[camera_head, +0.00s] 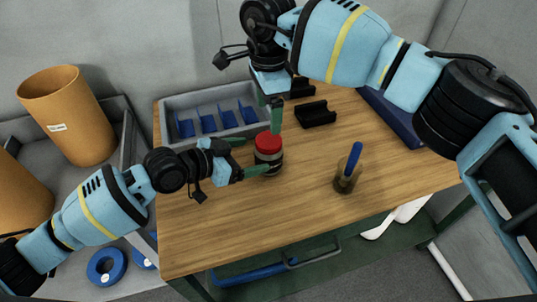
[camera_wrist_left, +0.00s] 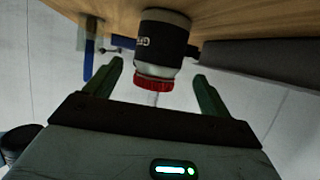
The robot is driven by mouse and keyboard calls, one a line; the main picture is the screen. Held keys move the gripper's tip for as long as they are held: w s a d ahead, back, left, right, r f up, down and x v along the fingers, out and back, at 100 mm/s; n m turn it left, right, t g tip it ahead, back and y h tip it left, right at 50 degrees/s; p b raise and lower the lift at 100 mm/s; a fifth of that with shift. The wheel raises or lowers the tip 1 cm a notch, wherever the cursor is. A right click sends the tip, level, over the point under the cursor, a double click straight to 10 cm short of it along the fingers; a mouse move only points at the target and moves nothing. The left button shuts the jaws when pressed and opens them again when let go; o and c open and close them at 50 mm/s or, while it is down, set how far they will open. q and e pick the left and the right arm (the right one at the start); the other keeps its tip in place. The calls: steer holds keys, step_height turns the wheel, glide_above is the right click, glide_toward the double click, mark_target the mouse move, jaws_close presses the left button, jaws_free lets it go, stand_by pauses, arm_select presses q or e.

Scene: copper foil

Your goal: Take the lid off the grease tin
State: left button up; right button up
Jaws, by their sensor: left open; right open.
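The grease tin (camera_head: 268,160) is a dark, grey-banded can standing upright on the wooden table. Its red lid (camera_head: 268,142) is on top. In the left wrist view the tin (camera_wrist_left: 163,42) appears upside down with the red lid (camera_wrist_left: 154,84) lowest. My left gripper (camera_head: 255,157) is open beside the tin, its green fingers pointing at it; in the left wrist view the fingers (camera_wrist_left: 157,85) stand on either side of the lid, apart from it. My right gripper (camera_head: 274,112) is open above the lid with a green finger pointing down; its other finger is mostly hidden.
A grey tray (camera_head: 213,102) with blue dividers stands at the back left. A black holder (camera_head: 315,114) lies behind the tin. The front of the wooden table (camera_head: 230,235) is clear.

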mark_target(275, 161)
arm_select(q)
steer(key=shift+x, duration=3.55)
arm_select(e)
steer(key=shift+w, duration=0.1)
